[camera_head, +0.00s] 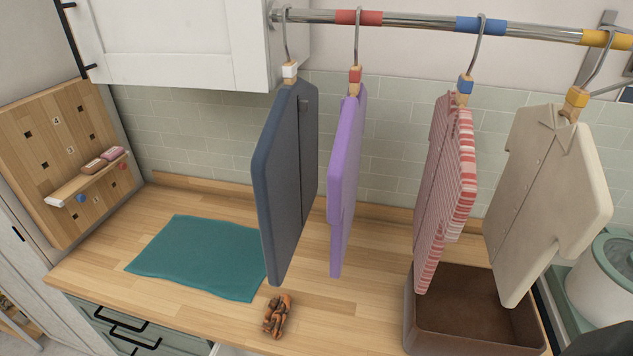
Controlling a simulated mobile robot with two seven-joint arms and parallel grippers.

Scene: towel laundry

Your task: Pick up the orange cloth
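The orange cloth (277,316) is a small crumpled bundle with dark patches. It lies on the wooden counter (335,310) near its front edge. It is just in front of the near right corner of a flat teal cloth (200,255) and left of a brown bin. Nothing is touching it from above. Neither of my grippers can be seen in the head view.
Dark blue (286,180), purple (346,185), red striped (445,190) and cream (545,200) garments hang from a rail (410,20) above the counter. An open brown bin (420,325) stands right. A wooden pegboard (55,150) stands left. Bare counter surrounds the orange cloth.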

